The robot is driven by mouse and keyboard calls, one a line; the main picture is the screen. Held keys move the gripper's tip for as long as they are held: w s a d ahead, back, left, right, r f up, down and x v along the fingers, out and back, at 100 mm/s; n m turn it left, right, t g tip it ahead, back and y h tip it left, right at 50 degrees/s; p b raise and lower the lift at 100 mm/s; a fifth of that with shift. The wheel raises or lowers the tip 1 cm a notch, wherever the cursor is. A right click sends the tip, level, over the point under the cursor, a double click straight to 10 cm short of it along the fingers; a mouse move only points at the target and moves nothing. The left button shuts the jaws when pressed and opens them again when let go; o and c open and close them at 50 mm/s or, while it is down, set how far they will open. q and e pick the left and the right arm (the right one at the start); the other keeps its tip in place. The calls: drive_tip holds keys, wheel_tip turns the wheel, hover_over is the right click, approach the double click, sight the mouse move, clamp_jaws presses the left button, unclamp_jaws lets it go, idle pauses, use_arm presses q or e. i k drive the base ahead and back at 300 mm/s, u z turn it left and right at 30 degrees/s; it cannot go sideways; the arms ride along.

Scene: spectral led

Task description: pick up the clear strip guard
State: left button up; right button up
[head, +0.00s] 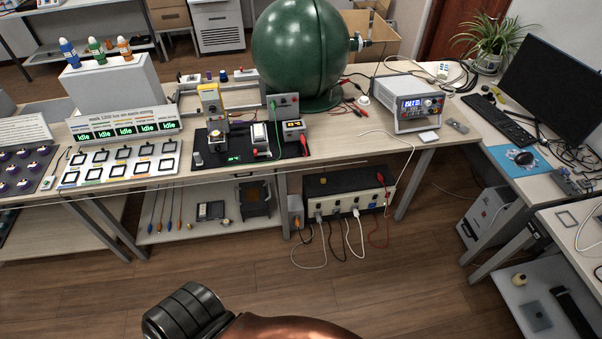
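I cannot clearly pick out the clear strip guard. A thin pale strip (330,167) runs along the front edge of the middle workbench, but I cannot tell whether it is the guard or part of the bench edge. Neither of my grippers is in view. Only a dark ribbed and orange-brown part of my own body shows at the bottom, in front of the wooden floor.
The workbench (340,140) holds a green sphere (300,50), a power supply (410,104), a black mat of instruments (215,160) and a panel of square frames (120,163). A power box (345,190) sits below. The floor (400,290) in front is clear.

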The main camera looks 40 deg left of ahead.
sight(329, 182)
drive_tip(key=u, duration=0.95)
drive_tip(key=i, duration=0.95)
drive_tip(key=u, duration=1.1)
drive_tip(key=i, duration=0.3)
drive_tip(key=u, duration=0.15)
